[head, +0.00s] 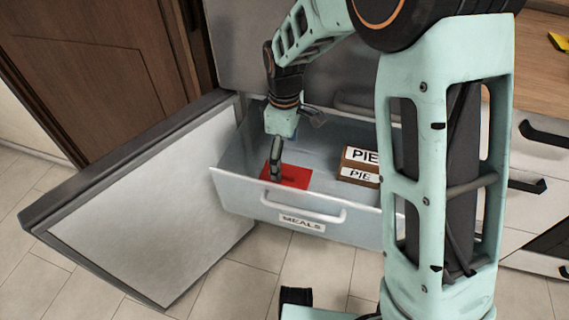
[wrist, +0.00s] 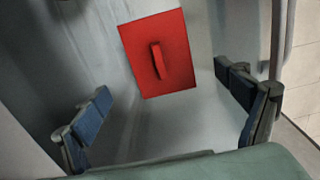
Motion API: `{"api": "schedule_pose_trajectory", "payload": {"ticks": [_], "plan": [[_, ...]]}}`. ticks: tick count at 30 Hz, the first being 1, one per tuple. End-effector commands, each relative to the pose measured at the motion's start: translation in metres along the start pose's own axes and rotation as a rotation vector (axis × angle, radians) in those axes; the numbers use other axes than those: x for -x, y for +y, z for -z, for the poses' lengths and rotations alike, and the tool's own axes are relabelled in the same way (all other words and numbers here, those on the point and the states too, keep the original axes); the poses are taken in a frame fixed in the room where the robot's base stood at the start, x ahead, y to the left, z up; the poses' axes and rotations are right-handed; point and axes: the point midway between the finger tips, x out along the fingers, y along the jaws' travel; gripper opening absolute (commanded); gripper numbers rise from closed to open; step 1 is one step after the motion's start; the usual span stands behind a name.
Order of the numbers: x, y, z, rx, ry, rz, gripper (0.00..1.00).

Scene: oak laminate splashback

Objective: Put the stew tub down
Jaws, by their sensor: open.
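The stew tub seems to be the red, flat-topped block with a raised bar handle (wrist: 157,58); no label on it is readable. It also shows in the head view (head: 295,177), in the left part of the open drawer marked MEALS (head: 303,224). It appears to rest on the drawer floor. My gripper (wrist: 163,82) is open, with its two blue-padded fingers spread wide and nothing between the pads. It points down into the drawer above the red tub, apart from the handle. In the head view a finger hides part of the tub.
A brown box labelled PIE (head: 360,164) sits in the drawer to the right of the tub. The drawer's front wall with its bar handle (head: 303,209) stands near. An open freezer door (head: 150,215) swings out at left. Drawer floor between tub and box is clear.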

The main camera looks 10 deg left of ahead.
Motion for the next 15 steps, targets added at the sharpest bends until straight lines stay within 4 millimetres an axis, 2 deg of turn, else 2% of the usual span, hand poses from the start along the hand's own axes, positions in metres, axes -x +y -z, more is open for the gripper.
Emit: {"api": "schedule_pose_trajectory", "payload": {"ticks": [1,6,15], "plan": [[0.01,0.0,0.0,0.0,0.001,0.0,0.92],[0.024,0.0,0.0,0.0,0.0,0.001,0.92],[0.025,0.0,0.0,0.0,-0.001,0.001,0.92]]}}
